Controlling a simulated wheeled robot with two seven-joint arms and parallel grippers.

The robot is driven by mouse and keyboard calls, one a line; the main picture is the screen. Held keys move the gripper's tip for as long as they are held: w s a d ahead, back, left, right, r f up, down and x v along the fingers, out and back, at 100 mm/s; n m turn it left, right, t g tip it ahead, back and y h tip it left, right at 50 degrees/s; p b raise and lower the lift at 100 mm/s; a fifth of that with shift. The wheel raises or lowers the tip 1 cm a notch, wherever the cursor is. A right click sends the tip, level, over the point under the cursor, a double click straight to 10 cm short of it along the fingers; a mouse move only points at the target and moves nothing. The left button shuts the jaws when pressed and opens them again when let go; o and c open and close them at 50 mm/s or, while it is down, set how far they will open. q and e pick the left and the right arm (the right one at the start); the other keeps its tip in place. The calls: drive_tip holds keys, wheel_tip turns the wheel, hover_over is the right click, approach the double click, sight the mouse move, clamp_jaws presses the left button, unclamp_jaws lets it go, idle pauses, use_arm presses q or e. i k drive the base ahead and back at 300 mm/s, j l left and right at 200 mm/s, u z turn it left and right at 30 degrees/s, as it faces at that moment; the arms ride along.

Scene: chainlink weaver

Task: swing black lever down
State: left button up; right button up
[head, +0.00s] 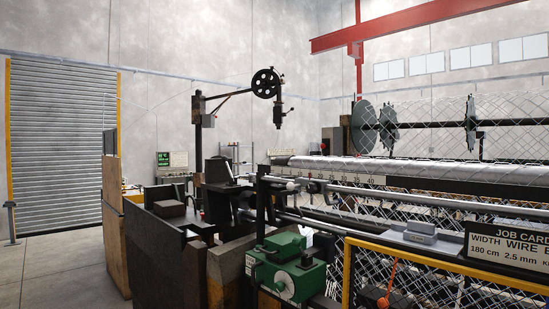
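Neither of my grippers is in the head view. The chainlink weaver fills the middle and right. A green gearbox (287,268) with a pale round knob stands at its near end. A short dark handle-like part (306,260) sits on top of the gearbox, and a dark upright bar (262,207) rises behind it. I cannot tell which of these dark parts, if either, is the black lever. An orange lever (391,279) with a red knob at its lower end tilts at the lower right.
A yellow guard frame (440,256) with mesh runs along the machine's front right. A job card (509,245) and a grey box (421,229) are above it. A wooden panel (114,225) and dark block (169,208) stand left. Open floor (50,265) lies at far left.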

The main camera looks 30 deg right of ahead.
sight(225, 158)
drive_tip(key=i+j+z, duration=0.1)
drive_tip(key=i+z, duration=0.3)
drive_tip(key=i+j+z, duration=0.15)
drive_tip(key=z, duration=0.25)
drive_tip(key=i+j+z, duration=0.2)
drive_tip(key=j+z, duration=0.2)
drive_tip(key=i+j+z, duration=0.2)
drive_tip(key=z, duration=0.2)
drive_tip(key=i+j, duration=0.15)
drive_tip(key=j, duration=0.3)
drive_tip(key=i+j+z, duration=0.15)
drive_tip(key=j, duration=0.3)
drive_tip(key=i+j, duration=0.15)
drive_tip(key=j, duration=0.3)
drive_tip(key=i+j+z, duration=0.15)
drive_tip(key=j, duration=0.3)
drive_tip(key=i+j, duration=0.1)
drive_tip(key=j, duration=0.4)
drive_tip(key=z, duration=0.05)
